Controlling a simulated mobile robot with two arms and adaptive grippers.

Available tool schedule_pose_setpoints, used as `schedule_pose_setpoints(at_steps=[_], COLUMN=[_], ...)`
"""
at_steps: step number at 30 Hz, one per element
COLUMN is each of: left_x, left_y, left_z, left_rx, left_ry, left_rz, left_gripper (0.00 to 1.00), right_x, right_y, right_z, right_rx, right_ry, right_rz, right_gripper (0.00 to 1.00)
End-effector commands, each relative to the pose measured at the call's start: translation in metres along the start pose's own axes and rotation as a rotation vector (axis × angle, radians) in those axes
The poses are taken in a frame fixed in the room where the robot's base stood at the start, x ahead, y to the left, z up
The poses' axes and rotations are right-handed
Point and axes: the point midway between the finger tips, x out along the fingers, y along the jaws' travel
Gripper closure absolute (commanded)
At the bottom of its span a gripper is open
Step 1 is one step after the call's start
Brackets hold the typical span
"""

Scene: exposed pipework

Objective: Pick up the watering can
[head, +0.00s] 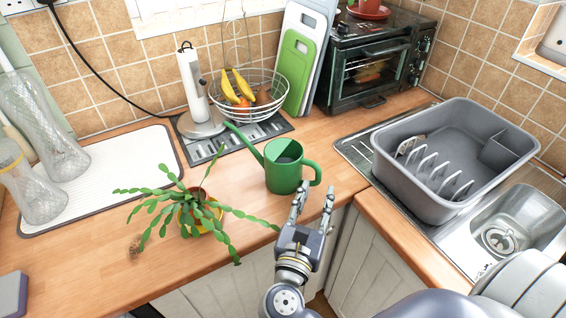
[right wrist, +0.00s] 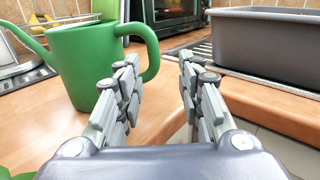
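A green watering can (head: 284,168) stands upright on the wooden counter, its spout toward the upper left and its handle on the right side. My right gripper (head: 313,200) is just in front of the can's handle, at the counter's front edge. In the right wrist view the can (right wrist: 92,65) is at the left and its handle is near the left finger. The right gripper (right wrist: 160,85) is open with nothing between its fingers. I cannot tell whether the left finger touches the handle. My left gripper is not in view.
A potted trailing plant (head: 200,212) stands left of the can. A wire fruit basket (head: 247,98) and paper towel holder (head: 196,90) stand behind it. A grey dish tub (head: 400,185) is on the sink at the right. Glass bottles (head: 45,130) stand at the far left.

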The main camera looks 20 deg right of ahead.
Motion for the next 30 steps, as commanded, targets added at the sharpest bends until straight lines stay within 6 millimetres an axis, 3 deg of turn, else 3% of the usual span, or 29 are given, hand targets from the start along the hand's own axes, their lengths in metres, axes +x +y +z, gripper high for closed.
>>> schedule_pose_setpoints(at_steps=[5,12,21,26,30], left_x=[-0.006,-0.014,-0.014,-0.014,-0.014], left_y=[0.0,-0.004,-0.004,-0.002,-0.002], left_z=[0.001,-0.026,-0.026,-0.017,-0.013], left_rx=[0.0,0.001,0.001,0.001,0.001], left_ry=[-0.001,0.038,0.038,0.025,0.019], left_rz=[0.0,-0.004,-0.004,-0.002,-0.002], left_gripper=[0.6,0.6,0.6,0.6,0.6], right_x=[0.016,0.05,0.056,0.055,0.055], right_y=[0.002,0.004,0.004,0.004,0.004], right_z=[0.004,0.004,0.001,0.002,0.002], right_rx=[0.001,0.001,0.001,0.001,0.001], right_ry=[-0.003,-0.001,0.001,0.001,0.001], right_rz=[-0.001,0.0,0.001,0.001,0.001], right_gripper=[0.65,0.65,0.65,0.99,1.0])
